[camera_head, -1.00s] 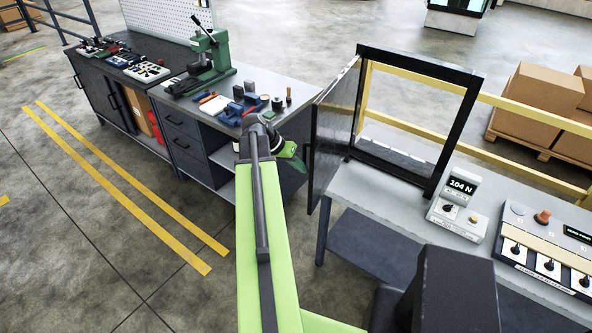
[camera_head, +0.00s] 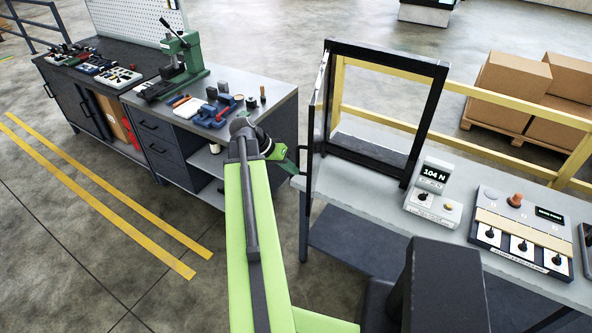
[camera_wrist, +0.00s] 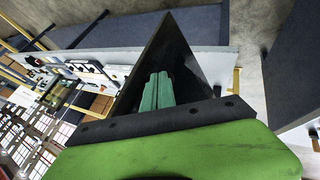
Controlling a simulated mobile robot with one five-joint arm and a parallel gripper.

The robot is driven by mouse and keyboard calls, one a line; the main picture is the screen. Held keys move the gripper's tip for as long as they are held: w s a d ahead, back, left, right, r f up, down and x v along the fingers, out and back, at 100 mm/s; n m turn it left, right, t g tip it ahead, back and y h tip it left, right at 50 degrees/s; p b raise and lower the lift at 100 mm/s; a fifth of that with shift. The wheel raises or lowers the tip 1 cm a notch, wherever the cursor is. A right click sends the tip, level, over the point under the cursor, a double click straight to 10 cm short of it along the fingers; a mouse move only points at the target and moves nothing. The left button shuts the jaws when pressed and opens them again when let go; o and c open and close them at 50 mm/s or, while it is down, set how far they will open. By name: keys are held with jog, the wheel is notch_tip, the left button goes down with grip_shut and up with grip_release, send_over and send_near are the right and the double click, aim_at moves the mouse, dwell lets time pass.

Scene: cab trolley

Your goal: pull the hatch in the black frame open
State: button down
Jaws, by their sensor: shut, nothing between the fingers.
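The black frame (camera_head: 426,118) stands upright on the grey table. The dark hatch (camera_head: 316,115) is joined to its left post and stands open, swung out toward me, so the frame's opening is clear. I see the hatch almost edge-on, with its dark handle (camera_head: 301,158) on the left side. My gripper (camera_head: 291,167) is shut and empty, close beside the hatch's lower free edge near the handle. I cannot tell whether it touches.
A grey workbench (camera_head: 278,103) with a green press (camera_head: 183,62) and tools stands left. A force readout (camera_head: 434,178) and a switch panel (camera_head: 520,228) sit on the table right of the frame. Yellow rails (camera_head: 480,94) and boxes (camera_head: 512,85) are behind. Floor at left is free.

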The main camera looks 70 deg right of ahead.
jog(key=a+p+v, duration=0.1)
jog(key=p+v, duration=0.7)
jog(key=v, duration=0.2)
jog(key=shift+w, duration=0.35)
